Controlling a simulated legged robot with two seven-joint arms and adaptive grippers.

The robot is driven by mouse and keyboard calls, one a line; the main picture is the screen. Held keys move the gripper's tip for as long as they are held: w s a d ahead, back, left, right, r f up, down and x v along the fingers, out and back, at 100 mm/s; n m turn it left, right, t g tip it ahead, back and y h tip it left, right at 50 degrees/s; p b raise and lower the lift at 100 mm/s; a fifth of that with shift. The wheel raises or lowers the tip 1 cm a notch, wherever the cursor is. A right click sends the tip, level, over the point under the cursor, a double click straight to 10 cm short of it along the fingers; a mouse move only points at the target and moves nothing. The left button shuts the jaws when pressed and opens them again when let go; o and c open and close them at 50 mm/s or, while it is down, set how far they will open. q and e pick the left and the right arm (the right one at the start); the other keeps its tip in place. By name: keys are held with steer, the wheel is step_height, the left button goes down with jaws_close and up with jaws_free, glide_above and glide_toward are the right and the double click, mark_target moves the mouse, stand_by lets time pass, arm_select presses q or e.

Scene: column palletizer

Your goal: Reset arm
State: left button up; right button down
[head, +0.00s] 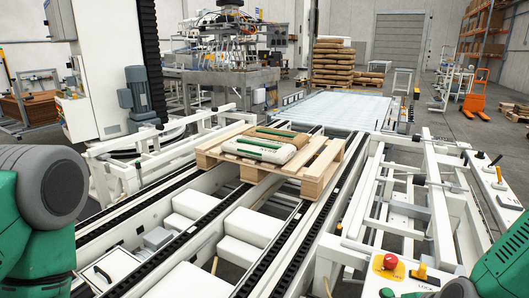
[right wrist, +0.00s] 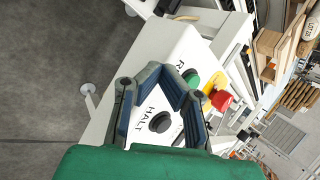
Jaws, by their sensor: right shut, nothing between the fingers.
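My right gripper (right wrist: 162,72) shows in the right wrist view. Its fingers are shut with nothing between them, above the white control panel (right wrist: 186,45). The panel has a green button (right wrist: 191,78), a red stop button (right wrist: 222,99) and a black button (right wrist: 160,122) by the word HALT. I cannot tell whether the fingers touch the panel. In the head view, parts of my green arms show at the lower left and lower right. My left gripper is not in view.
A wooden pallet (head: 315,172) with bags (head: 268,145) rests on the conveyor rails (head: 190,235). The red stop button (head: 390,262) sits at the lower right. White frames (head: 400,195) flank the rails. Stacked bags (head: 333,62) stand at the back.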

steer(key=s+f+n+g, duration=0.2)
steer(key=s+f+n, duration=0.2)
steer(key=s+n, duration=0.2)
steer(key=s+f+n+g+h, duration=0.1)
steer(key=s+f+n, duration=0.3)
steer(key=s, duration=0.5)
steer(key=s+a+f+n+g, duration=0.1)
steer(key=s+f+n+g, duration=0.2)
steer(key=s+n, duration=0.5)
steer(key=shift+s+f+n, duration=0.25)
steer(key=shift+f+n, duration=0.35)
steer(key=shift+f, duration=0.1)
steer(key=shift+w, duration=0.15)
steer(key=shift+a, duration=0.15)
stand_by(4.5)
